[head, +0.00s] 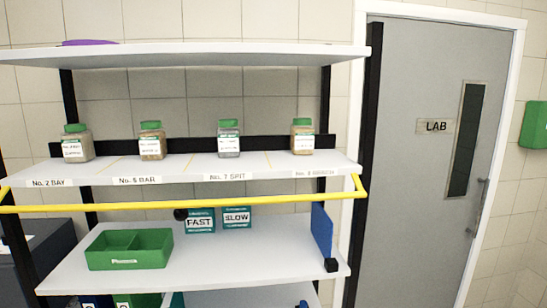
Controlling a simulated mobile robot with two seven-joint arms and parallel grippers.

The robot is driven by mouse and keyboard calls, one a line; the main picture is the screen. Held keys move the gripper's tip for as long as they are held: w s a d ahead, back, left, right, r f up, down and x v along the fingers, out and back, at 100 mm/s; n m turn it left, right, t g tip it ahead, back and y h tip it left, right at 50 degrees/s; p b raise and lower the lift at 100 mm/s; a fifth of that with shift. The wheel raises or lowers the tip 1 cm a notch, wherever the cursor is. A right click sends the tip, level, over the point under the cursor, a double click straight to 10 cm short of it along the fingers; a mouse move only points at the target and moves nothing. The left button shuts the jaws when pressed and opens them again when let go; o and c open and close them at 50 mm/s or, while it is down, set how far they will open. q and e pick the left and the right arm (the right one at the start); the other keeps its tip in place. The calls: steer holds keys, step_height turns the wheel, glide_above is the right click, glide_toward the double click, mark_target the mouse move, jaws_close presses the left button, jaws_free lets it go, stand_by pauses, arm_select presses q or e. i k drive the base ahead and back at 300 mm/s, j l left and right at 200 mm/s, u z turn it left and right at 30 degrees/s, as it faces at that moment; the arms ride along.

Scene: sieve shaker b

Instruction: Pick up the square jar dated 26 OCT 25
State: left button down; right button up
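Several square clear jars with green lids and white labels stand upright in a row on the middle shelf (255,169) in the head view. The far left jar (77,143) and the second jar (152,141) hold pale brown material. The third jar (229,139) holds greyer material, and the far right jar (302,137) holds brown material. The dates on the labels are too small to read, so I cannot tell which jar is dated 26 OCT 25. Neither of my grippers is in view.
A yellow bar (190,208) runs across the front below the jars. The lower shelf holds a green divided tray (129,262), FAST (200,213) and SLOW (237,211) boxes and a blue panel (321,231). A LAB door (415,170) is at right.

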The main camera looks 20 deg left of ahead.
mark_target(228, 130)
steer(key=u, duration=1)
